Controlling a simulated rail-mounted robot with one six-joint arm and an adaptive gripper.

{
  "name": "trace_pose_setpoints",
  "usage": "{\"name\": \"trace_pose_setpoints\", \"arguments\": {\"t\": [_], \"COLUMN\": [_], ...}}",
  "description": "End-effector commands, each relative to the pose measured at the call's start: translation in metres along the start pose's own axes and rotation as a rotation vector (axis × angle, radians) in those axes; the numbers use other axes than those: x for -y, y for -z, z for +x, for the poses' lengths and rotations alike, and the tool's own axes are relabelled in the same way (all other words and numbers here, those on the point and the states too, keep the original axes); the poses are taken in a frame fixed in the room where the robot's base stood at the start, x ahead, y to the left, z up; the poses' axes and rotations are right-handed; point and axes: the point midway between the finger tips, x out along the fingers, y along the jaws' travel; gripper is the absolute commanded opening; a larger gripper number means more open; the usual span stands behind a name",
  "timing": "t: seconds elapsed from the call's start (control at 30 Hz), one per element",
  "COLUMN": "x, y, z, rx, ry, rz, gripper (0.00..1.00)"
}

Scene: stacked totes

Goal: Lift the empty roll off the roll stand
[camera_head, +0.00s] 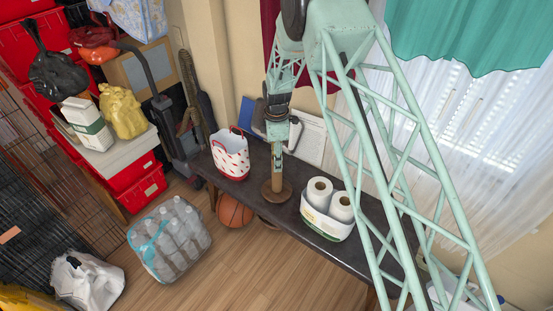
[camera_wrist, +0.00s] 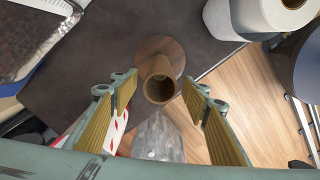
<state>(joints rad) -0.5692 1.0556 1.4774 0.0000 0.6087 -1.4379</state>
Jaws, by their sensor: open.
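The empty roll is a bare brown cardboard tube (camera_head: 277,182), upright on the roll stand's round wooden base (camera_head: 270,194) on the dark table. In the wrist view, the roll (camera_wrist: 161,87) shows its open top end, with the stand's round base (camera_wrist: 176,51) behind it. My gripper (camera_head: 278,153) is over the stand, pointing down. In the wrist view, my gripper's (camera_wrist: 158,95) yellow-padded fingers are open, one on each side of the roll, with a gap on both sides. The stand's post is not clearly visible.
A pack of white paper rolls (camera_head: 327,222) stands right of the stand on the dark table (camera_head: 309,238). A white bag with red marks (camera_head: 231,158) stands to the left. Framed papers (camera_head: 312,138) lean at the back wall. A basketball (camera_head: 234,210) and bottle pack (camera_head: 170,240) are on the floor.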

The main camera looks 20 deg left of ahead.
Motion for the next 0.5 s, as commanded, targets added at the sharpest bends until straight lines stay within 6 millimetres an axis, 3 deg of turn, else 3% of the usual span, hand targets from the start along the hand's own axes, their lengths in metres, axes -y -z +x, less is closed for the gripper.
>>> {"name": "trace_pose_setpoints", "arguments": {"t": [0.5], "x": [0.001], "y": [0.0], "z": [0.058], "rx": [0.0], "ry": [0.001], "rz": [0.0], "gripper": [0.42]}}
